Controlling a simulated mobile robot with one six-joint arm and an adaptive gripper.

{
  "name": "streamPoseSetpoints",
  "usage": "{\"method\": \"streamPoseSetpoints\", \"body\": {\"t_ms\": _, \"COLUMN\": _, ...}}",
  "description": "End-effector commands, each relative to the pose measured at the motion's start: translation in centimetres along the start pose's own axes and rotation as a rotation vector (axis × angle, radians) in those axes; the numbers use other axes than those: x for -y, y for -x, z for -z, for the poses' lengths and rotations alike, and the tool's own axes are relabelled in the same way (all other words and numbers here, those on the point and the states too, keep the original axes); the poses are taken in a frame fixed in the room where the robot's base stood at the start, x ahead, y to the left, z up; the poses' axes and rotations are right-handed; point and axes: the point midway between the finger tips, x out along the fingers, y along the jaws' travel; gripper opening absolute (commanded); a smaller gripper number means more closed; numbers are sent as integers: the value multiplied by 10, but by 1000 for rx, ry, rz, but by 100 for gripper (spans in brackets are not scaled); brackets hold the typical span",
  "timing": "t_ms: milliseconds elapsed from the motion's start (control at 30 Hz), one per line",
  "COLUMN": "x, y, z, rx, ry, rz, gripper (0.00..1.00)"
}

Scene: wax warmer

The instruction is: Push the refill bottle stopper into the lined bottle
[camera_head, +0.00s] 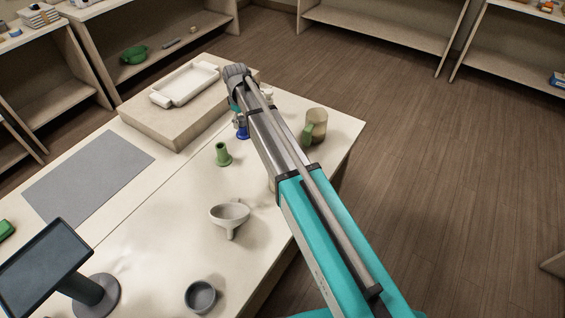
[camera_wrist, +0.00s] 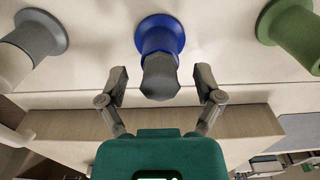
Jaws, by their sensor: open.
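In the wrist view a blue piece with a round flanged base (camera_wrist: 160,36) stands on the table, topped by a dark grey faceted part (camera_wrist: 160,77). My gripper (camera_wrist: 160,74) is open, with one finger on each side of the grey part and gaps showing. The blue piece also shows beside my arm in the head view (camera_head: 242,132). A green flanged piece (camera_wrist: 296,32) and a grey one with a pale end (camera_wrist: 38,36) stand either side. I cannot tell which is the stopper or the lined bottle. My arm hides the fingers in the head view.
A brown jar with a green handle (camera_head: 317,124) stands right of my arm. A white tray (camera_head: 185,84) sits on a raised block (camera_head: 150,122). A funnel (camera_head: 230,214), a grey cup (camera_head: 200,296) and a screen on a stand (camera_head: 45,268) are nearer. A grey mat (camera_head: 88,176) lies bare.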

Motion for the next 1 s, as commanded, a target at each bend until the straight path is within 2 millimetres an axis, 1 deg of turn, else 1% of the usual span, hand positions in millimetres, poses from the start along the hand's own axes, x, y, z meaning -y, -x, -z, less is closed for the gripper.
{"method": "streamPoseSetpoints", "body": {"t_ms": 600, "x": 0, "y": 0, "z": 0, "rx": 0, "ry": 0, "rz": 0, "gripper": 84}}
{"method": "streamPoseSetpoints", "body": {"t_ms": 633, "x": 0, "y": 0, "z": 0, "rx": 0, "ry": 0, "rz": 0, "gripper": 82}}
{"method": "streamPoseSetpoints", "body": {"t_ms": 767, "x": 0, "y": 0, "z": 0, "rx": 0, "ry": 0, "rz": 0, "gripper": 58}}
{"method": "streamPoseSetpoints", "body": {"t_ms": 800, "x": 0, "y": 0, "z": 0, "rx": 0, "ry": 0, "rz": 0, "gripper": 51}}
{"method": "streamPoseSetpoints", "body": {"t_ms": 867, "x": 0, "y": 0, "z": 0, "rx": 0, "ry": 0, "rz": 0, "gripper": 40}}
{"method": "streamPoseSetpoints", "body": {"t_ms": 900, "x": 0, "y": 0, "z": 0, "rx": 0, "ry": 0, "rz": 0, "gripper": 32}}
{"method": "streamPoseSetpoints", "body": {"t_ms": 967, "x": 0, "y": 0, "z": 0, "rx": 0, "ry": 0, "rz": 0, "gripper": 21}}
{"method": "streamPoseSetpoints", "body": {"t_ms": 1000, "x": 0, "y": 0, "z": 0, "rx": 0, "ry": 0, "rz": 0, "gripper": 14}}
